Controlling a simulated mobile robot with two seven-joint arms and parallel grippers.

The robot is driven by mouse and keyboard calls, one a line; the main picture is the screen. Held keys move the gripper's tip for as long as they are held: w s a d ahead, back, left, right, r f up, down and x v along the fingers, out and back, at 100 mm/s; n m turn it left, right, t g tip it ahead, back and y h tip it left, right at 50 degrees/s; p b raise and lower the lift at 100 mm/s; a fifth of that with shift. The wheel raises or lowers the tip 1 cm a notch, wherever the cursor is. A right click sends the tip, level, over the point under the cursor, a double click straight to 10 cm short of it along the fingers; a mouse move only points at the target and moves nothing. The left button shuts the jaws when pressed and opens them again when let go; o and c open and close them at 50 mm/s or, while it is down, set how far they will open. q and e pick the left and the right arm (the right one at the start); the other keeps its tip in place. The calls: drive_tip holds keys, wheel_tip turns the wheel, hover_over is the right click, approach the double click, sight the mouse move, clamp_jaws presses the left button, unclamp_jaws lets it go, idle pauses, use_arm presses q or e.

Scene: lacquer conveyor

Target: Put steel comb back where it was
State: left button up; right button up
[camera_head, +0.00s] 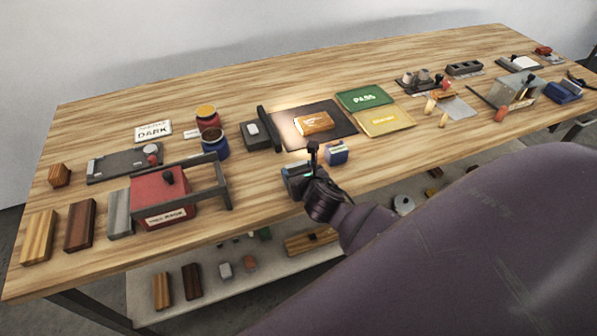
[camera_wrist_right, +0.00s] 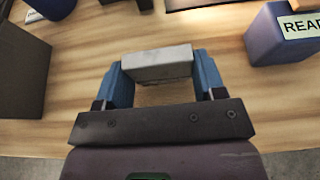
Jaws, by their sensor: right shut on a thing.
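My right gripper (camera_wrist_right: 163,75) is shut on a plain grey block, which I take to be the steel comb (camera_wrist_right: 157,63). The block lies crosswise between the two blue finger pads, over the wooden table. Any teeth on it cannot be made out. In the head view my right gripper (camera_head: 300,180) is at the table's front edge, left of a small blue block (camera_head: 337,154). The held piece cannot be told apart from the gripper there. My left gripper is not in view.
The blue block with a "READ" label (camera_wrist_right: 283,36) stands close on the right in the wrist view, and a dark block (camera_wrist_right: 20,72) stands on the left. A dark mat (camera_head: 343,116) with an orange-brown block (camera_head: 314,123) lies behind. A red box (camera_head: 160,197) stands left.

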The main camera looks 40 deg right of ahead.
drive_tip(key=shift+f, duration=0.1)
drive_tip(key=o, duration=1.1)
